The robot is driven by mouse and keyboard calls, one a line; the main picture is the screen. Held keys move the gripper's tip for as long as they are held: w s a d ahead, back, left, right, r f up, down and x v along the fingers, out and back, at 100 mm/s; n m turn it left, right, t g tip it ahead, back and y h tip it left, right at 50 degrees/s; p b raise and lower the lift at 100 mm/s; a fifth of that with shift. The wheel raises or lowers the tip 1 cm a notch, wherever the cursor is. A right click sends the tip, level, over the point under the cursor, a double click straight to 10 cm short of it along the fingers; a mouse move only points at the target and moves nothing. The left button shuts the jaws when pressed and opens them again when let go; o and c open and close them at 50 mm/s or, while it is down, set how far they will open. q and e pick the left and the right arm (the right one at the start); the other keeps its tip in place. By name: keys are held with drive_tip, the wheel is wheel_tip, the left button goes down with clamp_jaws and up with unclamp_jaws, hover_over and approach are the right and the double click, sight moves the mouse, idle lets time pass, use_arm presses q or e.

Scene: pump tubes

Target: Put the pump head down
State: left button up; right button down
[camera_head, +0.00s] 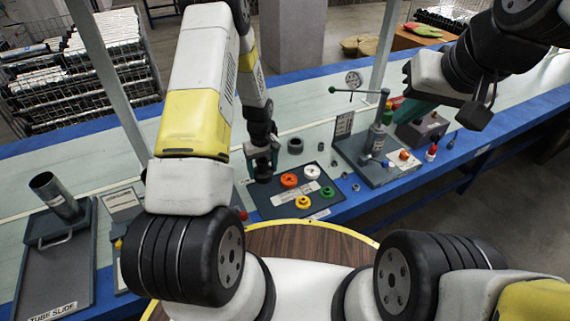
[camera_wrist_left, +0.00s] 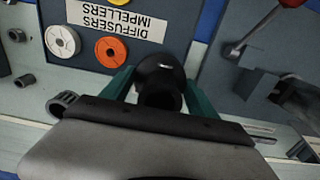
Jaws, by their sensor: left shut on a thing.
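My left gripper (camera_head: 262,158) hangs over the back-left corner of the diffusers and impellers tray (camera_head: 268,205). In the left wrist view its green fingers (camera_wrist_left: 160,95) are shut on a dark, round, hollow part, which I take as the pump head (camera_wrist_left: 160,70). In the head view the pump head (camera_head: 263,174) shows small and dark under the fingers; I cannot tell whether it touches anything. My right gripper (camera_head: 478,106) is at the upper right, above the far end of the bench; its fingertips are too dark to read.
The tray holds orange (camera_head: 289,180), white (camera_head: 312,173), green (camera_head: 327,192) and yellow (camera_head: 303,202) discs. A dark ring (camera_head: 295,145) stands behind it. A press-like fixture (camera_head: 378,140) with a green handle is to the right. A tube slide (camera_head: 50,260) is at the left.

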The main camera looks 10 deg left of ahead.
use_arm(q)
wheel_tip(320, 180, down, 7)
drive_tip(key=shift+f, duration=0.15)
drive_tip(key=shift+f, duration=0.1)
idle(0.3)
drive_tip(key=o, duration=1.5)
drive_tip(key=shift+o, duration=0.2)
